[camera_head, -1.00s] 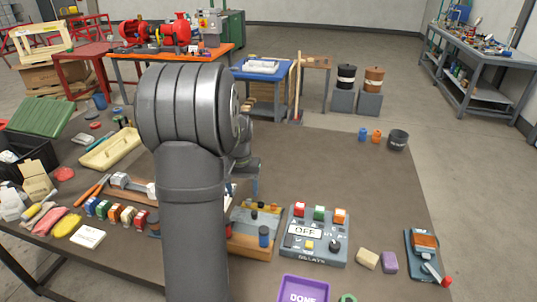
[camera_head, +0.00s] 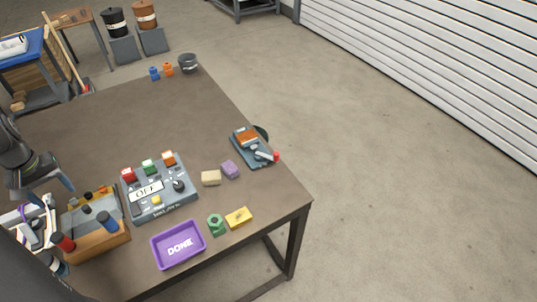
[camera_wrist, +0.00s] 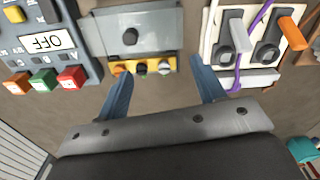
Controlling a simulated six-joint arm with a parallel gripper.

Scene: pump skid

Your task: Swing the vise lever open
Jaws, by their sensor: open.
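The vise (camera_head: 246,152) is a small blue-grey fixture near the table's right edge in the head view, with an orange-brown block between its jaws. Its silver lever (camera_head: 264,155) ends in a red knob (camera_head: 276,156) that points right, toward the table edge. The vise is not in the wrist view. My gripper shows at the left edge of the head view, far from the vise. In the wrist view my gripper (camera_wrist: 162,85) has its two blue fingers spread apart with nothing between them, above the table near a grey box with a yellow strip.
The relay panel (camera_head: 160,189) marked OFF stands between my gripper and the vise. A beige block (camera_head: 211,178) and a purple block (camera_head: 230,169) lie left of the vise. A purple DONE tray (camera_head: 178,245) is at the front. The table behind the panel is mostly clear.

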